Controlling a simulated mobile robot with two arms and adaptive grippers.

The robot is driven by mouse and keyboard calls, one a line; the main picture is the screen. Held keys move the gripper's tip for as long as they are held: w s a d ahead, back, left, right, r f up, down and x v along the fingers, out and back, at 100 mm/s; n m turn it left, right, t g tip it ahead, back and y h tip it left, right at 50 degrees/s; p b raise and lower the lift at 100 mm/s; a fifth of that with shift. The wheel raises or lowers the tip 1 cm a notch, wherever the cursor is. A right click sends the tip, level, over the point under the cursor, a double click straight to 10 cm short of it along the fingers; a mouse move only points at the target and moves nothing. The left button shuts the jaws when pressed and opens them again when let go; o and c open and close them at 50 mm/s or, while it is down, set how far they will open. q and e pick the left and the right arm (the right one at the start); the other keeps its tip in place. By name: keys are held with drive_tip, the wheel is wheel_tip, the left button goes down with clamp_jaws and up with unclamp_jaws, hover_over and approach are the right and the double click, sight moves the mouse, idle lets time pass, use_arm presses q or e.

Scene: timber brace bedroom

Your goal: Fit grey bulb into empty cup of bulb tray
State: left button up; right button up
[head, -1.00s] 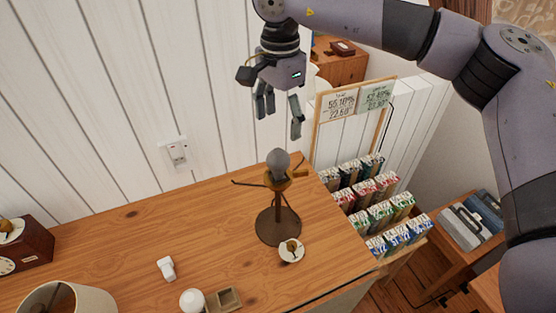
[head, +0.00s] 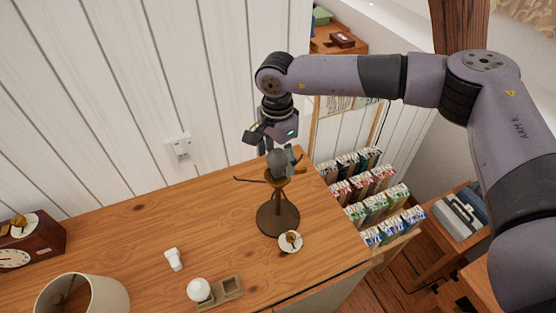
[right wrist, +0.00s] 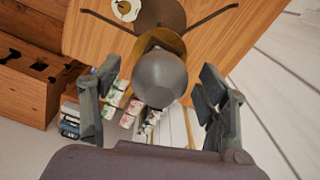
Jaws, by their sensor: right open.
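The grey bulb (head: 279,163) sits upright on top of a brown lamp stand (head: 278,218) with a round base and thin side arms. In the right wrist view the grey bulb (right wrist: 159,78) shows between the two fingers, with a gap on each side. My right gripper (head: 279,152) is open at the bulb, coming from above and behind it; its fingers (right wrist: 160,82) do not seem to touch it. The bulb tray (head: 233,287) lies at the front of the wooden top. A white bulb (head: 199,290) is in its left cup; the right cup is empty. My left gripper is not in view.
A small saucer (head: 290,242) is by the stand's base. A white piece (head: 174,260), a lampshade (head: 88,297) and a clock (head: 35,240) are at left. A wall switch (head: 179,147) is behind. Rows of coloured boxes (head: 372,200) stand beyond the right edge.

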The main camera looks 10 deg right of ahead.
drive_tip(key=c, duration=1.2)
drive_tip(key=shift+c, duration=0.2)
drive_tip(key=shift+r, duration=0.15)
